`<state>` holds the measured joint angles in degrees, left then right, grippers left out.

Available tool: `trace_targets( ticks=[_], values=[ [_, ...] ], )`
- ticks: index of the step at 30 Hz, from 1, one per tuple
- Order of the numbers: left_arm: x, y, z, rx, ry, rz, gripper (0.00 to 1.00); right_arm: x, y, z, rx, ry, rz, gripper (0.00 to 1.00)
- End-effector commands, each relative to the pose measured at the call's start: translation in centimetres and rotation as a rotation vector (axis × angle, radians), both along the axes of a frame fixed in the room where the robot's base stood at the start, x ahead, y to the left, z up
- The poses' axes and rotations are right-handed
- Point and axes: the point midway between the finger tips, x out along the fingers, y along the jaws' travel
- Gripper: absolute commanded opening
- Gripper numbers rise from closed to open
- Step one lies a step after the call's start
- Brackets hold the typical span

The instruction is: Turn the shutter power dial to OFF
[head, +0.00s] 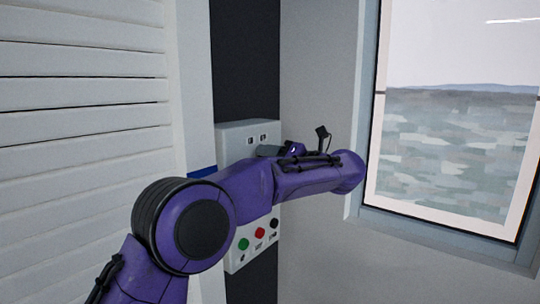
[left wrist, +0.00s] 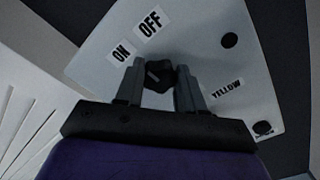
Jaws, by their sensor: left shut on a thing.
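The shutter power dial (left wrist: 160,76) is a dark knob on a pale control panel (left wrist: 95,68). In the left wrist view, the OFF label (left wrist: 150,22) and the ON label (left wrist: 122,50) are above and to the left of it. My left gripper (left wrist: 158,84) has one finger on each side of the dial and is shut on it. Which label the dial points to is hard to tell. In the head view, my purple left arm crosses the panel (head: 233,140) and hides the dial. My right gripper is not in view.
Below my arm, the panel carries a green button (head: 244,244), a red button (head: 260,232) and a black button (head: 274,222). A slatted white shutter (head: 80,110) fills the left.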

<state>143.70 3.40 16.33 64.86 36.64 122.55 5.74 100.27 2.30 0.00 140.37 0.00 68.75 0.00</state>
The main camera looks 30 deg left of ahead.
Motion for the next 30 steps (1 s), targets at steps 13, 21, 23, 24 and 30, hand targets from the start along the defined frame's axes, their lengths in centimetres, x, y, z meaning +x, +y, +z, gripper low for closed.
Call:
trace_targets(
  ticks=[13, 21, 23, 24, 30],
  values=[
    [0.1, 0.0, 0.2, 0.030, 0.382, -0.001, 0.08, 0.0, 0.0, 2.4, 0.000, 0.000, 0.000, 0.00],
    [0.1, -0.1, 0.0, 0.041, 0.522, -0.001, 0.08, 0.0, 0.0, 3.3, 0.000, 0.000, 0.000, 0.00],
    [0.1, -0.1, 0.0, 0.042, 0.541, 0.000, 0.08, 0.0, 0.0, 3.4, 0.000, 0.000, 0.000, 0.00],
    [0.1, -0.1, 0.0, 0.043, 0.552, -0.001, 0.08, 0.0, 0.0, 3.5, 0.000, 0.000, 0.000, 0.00],
    [0.1, -0.1, -0.1, 0.046, 0.583, -0.001, 0.08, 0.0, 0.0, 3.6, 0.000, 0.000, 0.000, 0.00]
  ],
)
